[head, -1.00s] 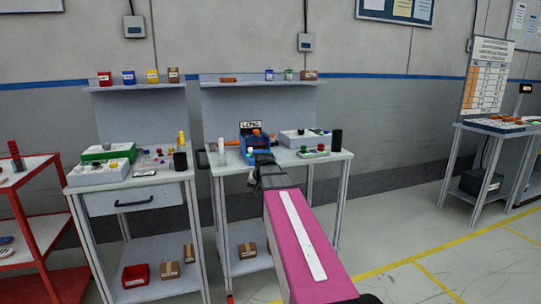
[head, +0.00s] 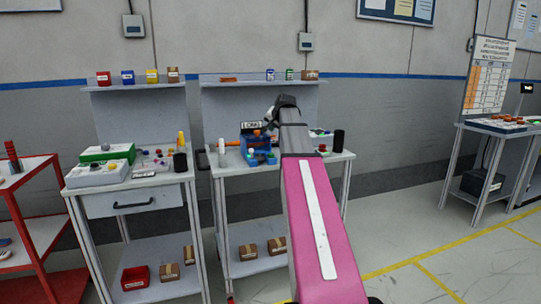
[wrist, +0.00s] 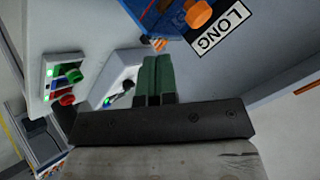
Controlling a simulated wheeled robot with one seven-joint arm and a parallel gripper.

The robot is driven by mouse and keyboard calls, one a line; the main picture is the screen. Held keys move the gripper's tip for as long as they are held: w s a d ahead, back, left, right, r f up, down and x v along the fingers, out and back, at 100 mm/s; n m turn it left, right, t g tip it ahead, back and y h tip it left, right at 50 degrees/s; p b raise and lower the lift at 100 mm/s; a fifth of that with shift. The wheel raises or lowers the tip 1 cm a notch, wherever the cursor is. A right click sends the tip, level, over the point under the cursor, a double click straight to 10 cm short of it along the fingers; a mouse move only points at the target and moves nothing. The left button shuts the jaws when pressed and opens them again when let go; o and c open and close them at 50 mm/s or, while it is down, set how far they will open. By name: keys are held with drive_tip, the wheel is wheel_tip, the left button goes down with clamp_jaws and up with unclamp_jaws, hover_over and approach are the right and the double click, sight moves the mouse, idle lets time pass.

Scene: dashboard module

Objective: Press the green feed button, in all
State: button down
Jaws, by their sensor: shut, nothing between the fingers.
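A blue machine (head: 258,146) with a LONG sign (head: 252,126) stands on the middle bench; in the wrist view the machine (wrist: 163,18) is at the top, with an orange knob (wrist: 197,14). A small control panel (wrist: 49,80) at the left of the wrist view carries a green button (wrist: 73,76) and a red button (wrist: 67,100). I cannot read which green button is the feed button. My gripper (wrist: 155,65) is shut and empty, above the bench and apart from the buttons. In the head view my wrist (head: 283,104) is raised, and my arm hides part of the bench top.
A pale box (wrist: 118,75) with a black switch lies between the panel and my fingers. A dark cylinder (head: 338,142) stands at the bench's right end. A shelf (head: 235,83) with small items runs behind. Another bench (head: 125,180) stands to the left.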

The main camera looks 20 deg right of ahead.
sight(271, 155)
idle(0.3)
drive_tip(key=shift+f, duration=4.4)
drive_tip(key=shift+f, duration=0.1)
drive_tip(key=shift+f, duration=0.3)
drive_tip(key=shift+f, duration=0.5)
drive_tip(key=shift+r, duration=0.95)
